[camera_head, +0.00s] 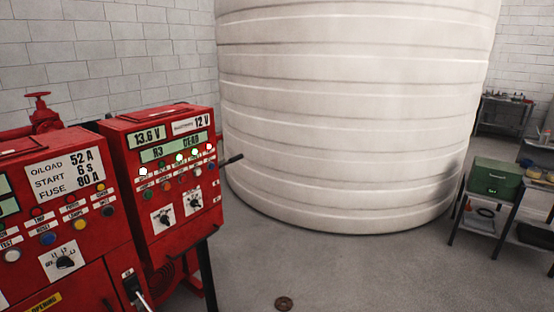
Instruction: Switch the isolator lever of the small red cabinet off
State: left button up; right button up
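The smaller red cabinet (128,148) stands left of the middle, with displays reading 13.6 V, 12 V and "R3 DEAD" on its front. Below them are rows of lit lamps and buttons and two black rotary switches. A black lever (231,160) sticks out from its right side, pointing right and slightly up. I cannot read any on or off marking beside the lever. Neither of my grippers is in view.
A larger red cabinet (105,222) stands at the left front, with a grey-handled lever (139,292) low on its right side. A big white tank (345,120) stands behind. A table with a green box (495,178) is at the right. The middle floor (370,270) is mostly clear.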

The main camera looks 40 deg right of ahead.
aim_at(241, 156)
jog(key=z, duration=1.15)
jog(key=i+l, duration=0.4)
jog(key=i, duration=0.15)
jog(key=i+l, duration=0.45)
jog(key=i+l+z, duration=0.1)
jog(key=i+l, duration=0.3)
jog(key=i, duration=0.2)
jog(key=i+l, duration=0.35)
jog(key=i, duration=0.15)
